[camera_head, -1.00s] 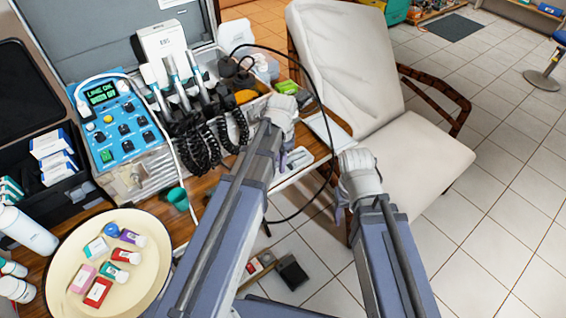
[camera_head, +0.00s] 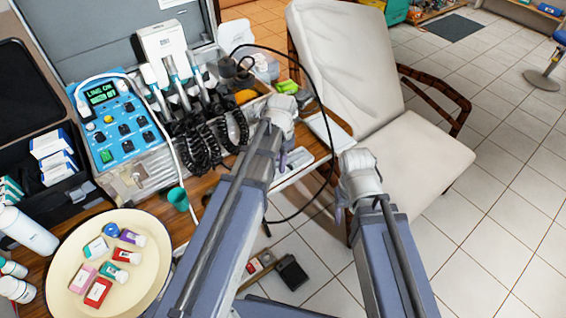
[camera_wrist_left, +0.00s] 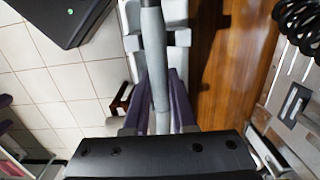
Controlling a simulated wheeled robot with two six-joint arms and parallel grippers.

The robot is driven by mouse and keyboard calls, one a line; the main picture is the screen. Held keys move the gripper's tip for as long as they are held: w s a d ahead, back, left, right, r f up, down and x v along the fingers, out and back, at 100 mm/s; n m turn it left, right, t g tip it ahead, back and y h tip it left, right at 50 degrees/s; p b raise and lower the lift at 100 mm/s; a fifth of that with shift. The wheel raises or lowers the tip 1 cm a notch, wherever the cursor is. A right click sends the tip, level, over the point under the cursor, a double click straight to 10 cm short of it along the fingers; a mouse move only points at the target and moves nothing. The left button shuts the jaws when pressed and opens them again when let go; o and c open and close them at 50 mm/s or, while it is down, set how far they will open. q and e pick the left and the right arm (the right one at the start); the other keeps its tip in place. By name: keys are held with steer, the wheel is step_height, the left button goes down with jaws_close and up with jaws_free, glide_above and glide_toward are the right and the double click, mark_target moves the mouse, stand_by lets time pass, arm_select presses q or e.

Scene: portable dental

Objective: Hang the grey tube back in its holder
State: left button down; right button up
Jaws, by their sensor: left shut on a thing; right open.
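The grey tube (camera_wrist_left: 157,60) is a slim, pale grey rod in the left wrist view, running from the top edge down between the purple fingers of my left gripper (camera_wrist_left: 164,98). The gripper is shut on it. A light grey bracket with cut-outs (camera_wrist_left: 178,38), possibly its holder, lies behind and beside the tube; I cannot tell whether they touch. In the head view my left gripper (camera_head: 283,160) is mostly hidden behind its own arm, beside a pale tray-like piece (camera_head: 303,161) at the table's edge. My right gripper (camera_head: 339,214) is open and empty over the floor, partly hidden by its arm.
A dental unit with a blue panel (camera_head: 121,131) and handpieces on coiled black hoses (camera_head: 205,140) stands left of my left arm. A green cup (camera_head: 178,198) and a round cream tray (camera_head: 146,285) are on the table. A black cable (camera_head: 318,95) loops near the chair (camera_head: 420,150).

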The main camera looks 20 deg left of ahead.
arm_select(q)
steer(key=shift+r, duration=0.15)
step_height(320, 180, up, 7)
steer(key=p, duration=0.7)
steer(key=shift+r+p, duration=0.15)
steer(key=shift+p, duration=0.15)
steer(key=shift+s+a, duration=0.1)
stand_by(0.3)
